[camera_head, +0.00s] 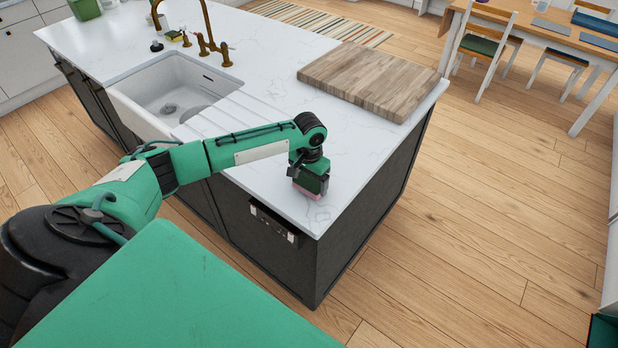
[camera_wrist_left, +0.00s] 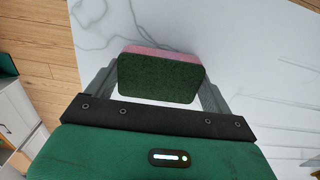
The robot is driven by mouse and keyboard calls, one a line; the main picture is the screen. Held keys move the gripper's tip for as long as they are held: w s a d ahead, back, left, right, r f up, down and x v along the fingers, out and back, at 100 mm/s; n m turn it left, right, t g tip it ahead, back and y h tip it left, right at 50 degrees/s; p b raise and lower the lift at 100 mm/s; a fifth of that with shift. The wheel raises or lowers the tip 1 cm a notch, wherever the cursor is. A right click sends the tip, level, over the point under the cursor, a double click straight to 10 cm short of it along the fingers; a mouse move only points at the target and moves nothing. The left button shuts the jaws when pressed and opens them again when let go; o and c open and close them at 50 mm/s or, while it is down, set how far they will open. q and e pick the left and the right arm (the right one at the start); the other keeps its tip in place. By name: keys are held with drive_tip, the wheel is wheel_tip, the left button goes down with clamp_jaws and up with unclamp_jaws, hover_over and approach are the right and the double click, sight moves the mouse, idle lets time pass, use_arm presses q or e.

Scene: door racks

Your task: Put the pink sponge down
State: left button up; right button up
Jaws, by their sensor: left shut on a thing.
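The pink sponge (camera_head: 308,193) is at the near right part of the white island countertop (camera_head: 372,127), under my left gripper (camera_head: 309,188). In the left wrist view the sponge (camera_wrist_left: 161,76) has a dark green scouring face and a pink layer along its far side. My left gripper (camera_wrist_left: 160,85) is shut on it, with one grey finger at each side. The sponge is at or just above the marble surface; I cannot tell if it touches. The gripper hides most of the sponge in the head view. My right gripper is not in view.
A wooden cutting board (camera_head: 368,79) lies on the counter further back. A white sink (camera_head: 172,92) with a brass faucet (camera_head: 208,40) is to the left. The counter's front edge and corner are close to the gripper. Marble around the sponge is clear.

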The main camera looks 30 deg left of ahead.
sight(311, 180)
use_arm(q)
drive_tip(key=shift+f, duration=0.35)
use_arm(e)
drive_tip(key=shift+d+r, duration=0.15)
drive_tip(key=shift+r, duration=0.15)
use_arm(q)
drive_tip(key=o, duration=0.8)
drive_tip(key=shift+f+b, duration=0.25)
drive_tip(key=shift+b, duration=0.2)
drive_tip(key=shift+f+b, duration=0.2)
drive_tip(key=shift+b, duration=0.3)
drive_tip(key=r+b, duration=0.2)
drive_tip(key=r, duration=0.1)
drive_tip(key=r+b, duration=0.1)
drive_tip(key=r, duration=0.1)
drive_tip(key=shift+w+d+r, duration=0.1)
drive_tip(key=shift+w+r, duration=0.15)
drive_tip(key=shift+w, duration=0.05)
wheel_tip(311, 180, up, 9)
drive_tip(key=shift+b, duration=0.45)
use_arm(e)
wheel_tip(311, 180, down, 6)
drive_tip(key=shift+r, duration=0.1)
